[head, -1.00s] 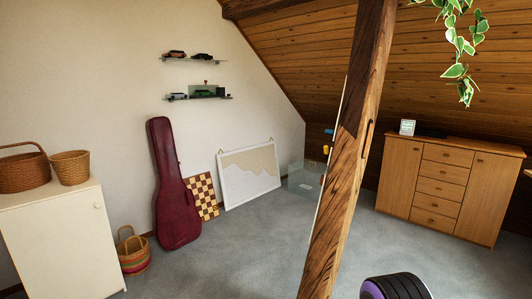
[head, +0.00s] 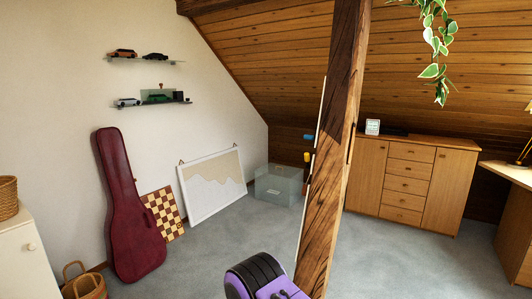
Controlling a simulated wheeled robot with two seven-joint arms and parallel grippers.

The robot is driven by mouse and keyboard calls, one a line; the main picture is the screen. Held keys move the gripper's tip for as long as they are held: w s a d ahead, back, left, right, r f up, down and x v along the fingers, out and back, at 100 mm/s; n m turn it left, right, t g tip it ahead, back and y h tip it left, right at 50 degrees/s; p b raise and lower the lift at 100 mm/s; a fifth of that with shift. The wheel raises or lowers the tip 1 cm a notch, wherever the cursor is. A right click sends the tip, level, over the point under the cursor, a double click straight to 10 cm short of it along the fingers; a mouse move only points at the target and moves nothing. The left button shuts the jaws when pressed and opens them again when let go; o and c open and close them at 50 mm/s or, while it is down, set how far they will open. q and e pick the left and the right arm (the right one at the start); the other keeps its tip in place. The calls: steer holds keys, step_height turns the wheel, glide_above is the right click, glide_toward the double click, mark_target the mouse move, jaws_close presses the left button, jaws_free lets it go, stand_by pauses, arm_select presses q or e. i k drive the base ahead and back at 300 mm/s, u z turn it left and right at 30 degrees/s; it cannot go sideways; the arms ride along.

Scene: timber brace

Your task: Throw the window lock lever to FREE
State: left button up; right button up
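I cannot make out a window or a lock lever in the head view. A rough timber post (head: 335,170) stands upright, slightly tilted, right of the middle. A small blue piece (head: 308,137) and a small yellow piece (head: 307,157) show just left of the post; I cannot tell what they belong to. Thin pale and dark upright strips run along the post's left edge. Neither of my grippers is in view.
A black and purple object (head: 262,275), cut off by the bottom edge, is near the post's foot. A wooden dresser (head: 410,180) stands back right, a desk (head: 518,180) far right. A guitar case (head: 130,205) leans left. Grey carpet (head: 390,255) is clear right of the post.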

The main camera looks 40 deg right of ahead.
mark_target(307, 155)
steer(key=z, duration=0.05)
steer(key=i, duration=1.35)
steer(key=z, duration=0.9)
steer(key=i, duration=0.85)
steer(key=z, duration=0.85)
